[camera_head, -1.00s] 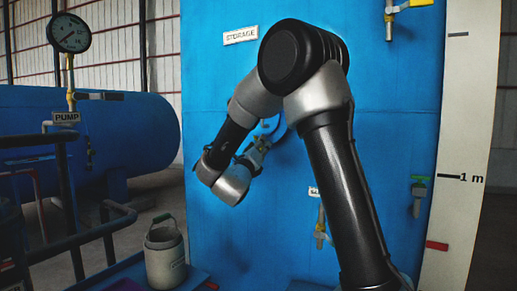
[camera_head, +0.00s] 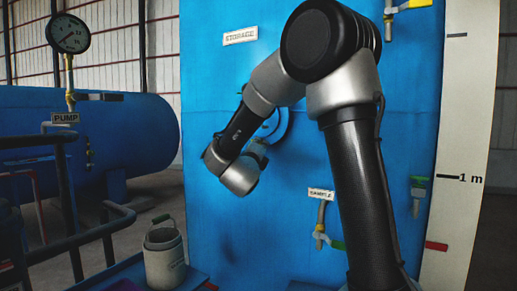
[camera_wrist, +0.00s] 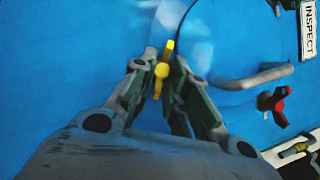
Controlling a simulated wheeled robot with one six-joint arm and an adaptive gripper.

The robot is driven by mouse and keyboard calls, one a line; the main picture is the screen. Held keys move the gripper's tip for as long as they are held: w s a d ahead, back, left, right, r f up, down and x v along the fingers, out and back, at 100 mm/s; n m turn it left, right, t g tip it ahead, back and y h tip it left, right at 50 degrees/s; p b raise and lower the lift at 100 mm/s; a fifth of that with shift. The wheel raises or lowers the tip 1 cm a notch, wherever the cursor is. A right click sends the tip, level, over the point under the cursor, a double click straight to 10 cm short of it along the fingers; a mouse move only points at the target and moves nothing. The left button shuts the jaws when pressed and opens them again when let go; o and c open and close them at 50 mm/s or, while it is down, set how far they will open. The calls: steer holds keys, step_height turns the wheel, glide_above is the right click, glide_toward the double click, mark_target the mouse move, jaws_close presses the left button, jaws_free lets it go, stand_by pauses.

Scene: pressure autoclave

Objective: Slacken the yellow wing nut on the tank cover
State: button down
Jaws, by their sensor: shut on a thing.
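The yellow wing nut (camera_wrist: 162,70) shows between my fingertips in the wrist view, its wings running roughly up and down the picture. My gripper (camera_wrist: 161,68) is shut on it, with one finger on each side. The round blue tank cover (camera_wrist: 240,45) lies at the upper right of the nut in the wrist view. In the head view the cover (camera_head: 272,125) is partly hidden behind my arm, and the nut is hidden there.
A red-handled valve (camera_wrist: 273,102) and an INSPECT sign (camera_wrist: 309,28) are right of my gripper. On the tank front (camera_head: 230,80) are a sample valve (camera_head: 320,236), a green-handled valve (camera_head: 417,195) and a yellow-handled valve (camera_head: 405,8). A bucket (camera_head: 164,258) stands lower left.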

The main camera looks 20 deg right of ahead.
steer(key=c, duration=1.4)
jaws_free()
steer(key=v, duration=1.2)
